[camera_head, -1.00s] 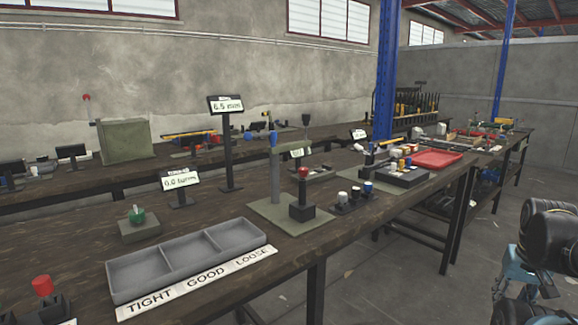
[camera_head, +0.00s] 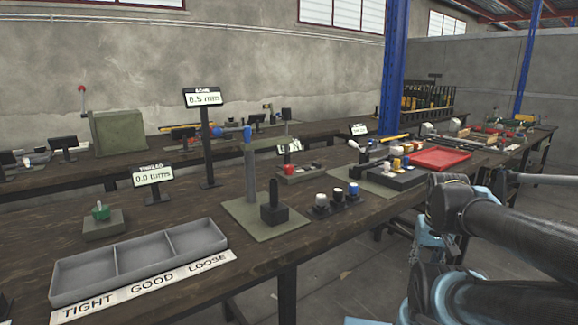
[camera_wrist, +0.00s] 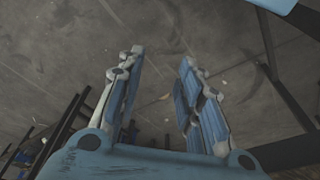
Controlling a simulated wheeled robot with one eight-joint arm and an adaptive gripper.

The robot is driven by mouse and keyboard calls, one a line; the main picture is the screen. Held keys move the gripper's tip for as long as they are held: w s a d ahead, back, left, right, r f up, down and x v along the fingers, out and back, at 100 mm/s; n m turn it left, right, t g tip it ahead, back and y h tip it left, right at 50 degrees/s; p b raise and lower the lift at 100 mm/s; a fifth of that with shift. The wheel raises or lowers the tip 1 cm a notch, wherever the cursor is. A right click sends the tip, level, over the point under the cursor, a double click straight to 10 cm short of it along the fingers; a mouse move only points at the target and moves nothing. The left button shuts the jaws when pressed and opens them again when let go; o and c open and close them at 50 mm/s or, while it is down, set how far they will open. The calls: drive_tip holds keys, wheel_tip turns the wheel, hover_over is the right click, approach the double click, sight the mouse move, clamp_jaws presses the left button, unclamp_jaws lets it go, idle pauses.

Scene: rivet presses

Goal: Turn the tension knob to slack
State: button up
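No knob is legibly marked as the tension knob, so I cannot tell which one it is. A green knob (camera_head: 100,211) sits on a grey-green block (camera_head: 103,227) at the left of the bench, near a display (camera_head: 152,176) reading 0.0 turns. Several small white and blue knobs (camera_head: 337,195) stand in a row on a black base beside a green press with a blue-topped post (camera_head: 249,172). My gripper (camera_wrist: 157,73) is open and empty in the wrist view, with bare floor behind its fingers. In the head view my arm is at the right, off the bench.
A grey three-part tray (camera_head: 145,258) marked TIGHT, GOOD, LOOSE lies at the bench front. A black post (camera_head: 272,202) stands by the press. A tall display (camera_head: 203,97) reads 6.5 mm. A red tray (camera_head: 443,159) and blue column (camera_head: 394,70) are further right.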

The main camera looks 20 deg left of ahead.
drive_tip(key=o, duration=0.4)
drive_tip(key=shift+r, duration=0.1)
drive_tip(key=shift+o, duration=0.6)
drive_tip(key=shift+w+a+r, duration=0.15)
drive_tip(key=shift+r, duration=0.4)
drive_tip(key=shift+w+a+r, duration=0.1)
drive_tip(key=shift+w+r, duration=0.05)
drive_tip(key=shift+r, duration=0.4)
drive_tip(key=w+a+r+n+t, duration=0.25)
drive_tip(key=w+a+r, duration=0.45)
drive_tip(key=w+r, duration=0.4)
drive_tip(key=n+g+y, duration=0.2)
drive_tip(key=n+y, duration=0.1)
drive_tip(key=n, duration=0.3)
approach(289, 166)
drive_tip(key=f, duration=0.2)
drive_tip(key=shift+t, duration=0.25)
drive_tip(key=shift+a+x, duration=0.1)
drive_tip(key=shift+x, duration=1.65)
drive_tip(key=shift+a+x, duration=0.15)
drive_tip(key=shift+x, duration=1.55)
drive_tip(key=shift+w+r, duration=0.1)
drive_tip(key=shift+w, duration=0.05)
drive_tip(key=shift+c, duration=0.6)
